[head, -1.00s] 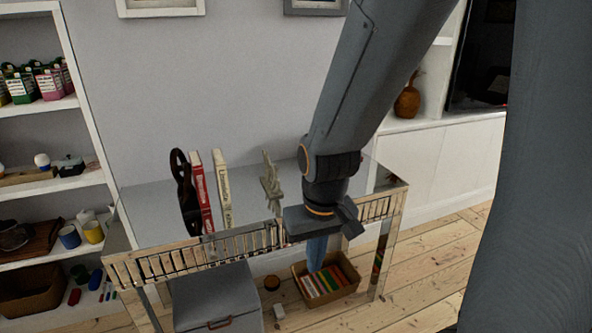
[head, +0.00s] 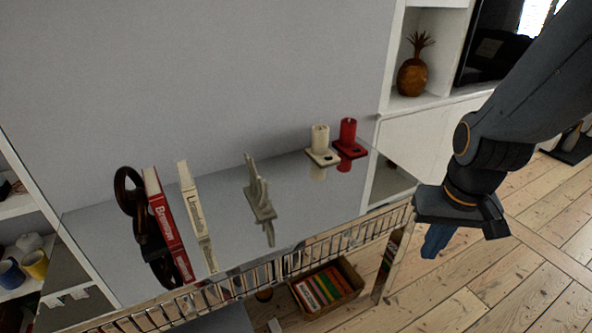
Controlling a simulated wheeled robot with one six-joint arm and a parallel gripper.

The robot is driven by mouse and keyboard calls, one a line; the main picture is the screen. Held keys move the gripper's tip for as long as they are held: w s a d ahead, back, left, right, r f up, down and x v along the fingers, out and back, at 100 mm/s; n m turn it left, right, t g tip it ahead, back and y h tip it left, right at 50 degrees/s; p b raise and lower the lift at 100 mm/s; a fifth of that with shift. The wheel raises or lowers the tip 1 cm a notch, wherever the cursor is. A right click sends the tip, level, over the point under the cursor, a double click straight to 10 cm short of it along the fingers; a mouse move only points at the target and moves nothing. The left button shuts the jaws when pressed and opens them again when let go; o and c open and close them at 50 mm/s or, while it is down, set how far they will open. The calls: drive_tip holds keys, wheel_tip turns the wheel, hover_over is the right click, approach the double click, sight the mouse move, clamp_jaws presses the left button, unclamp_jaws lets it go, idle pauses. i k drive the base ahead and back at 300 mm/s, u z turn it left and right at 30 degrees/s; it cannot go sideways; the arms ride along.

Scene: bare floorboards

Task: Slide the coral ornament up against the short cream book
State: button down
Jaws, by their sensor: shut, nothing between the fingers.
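The coral ornament (head: 257,192) is a pale, branched piece on a small base. It stands on the mirrored table top (head: 318,215), right of the books and apart from them. The short cream book (head: 195,212) stands upright just right of a red book (head: 168,222), with a clear gap between it and the coral. My gripper (head: 436,241) is off to the right, beyond the table's right end, pointing down. Its blue fingers are shut and empty, well away from the coral.
A dark ring-shaped ornament (head: 130,190) stands left of the red book. A cream candle holder (head: 320,146) and a red candle holder (head: 347,139) stand at the back right. A slatted metal rail (head: 300,256) runs along the front edge. A box of books (head: 328,286) sits below.

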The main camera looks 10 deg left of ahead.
sight(257, 194)
drive_tip(key=u, duration=0.15)
drive_tip(key=i, duration=1.1)
drive_tip(key=u, duration=0.55)
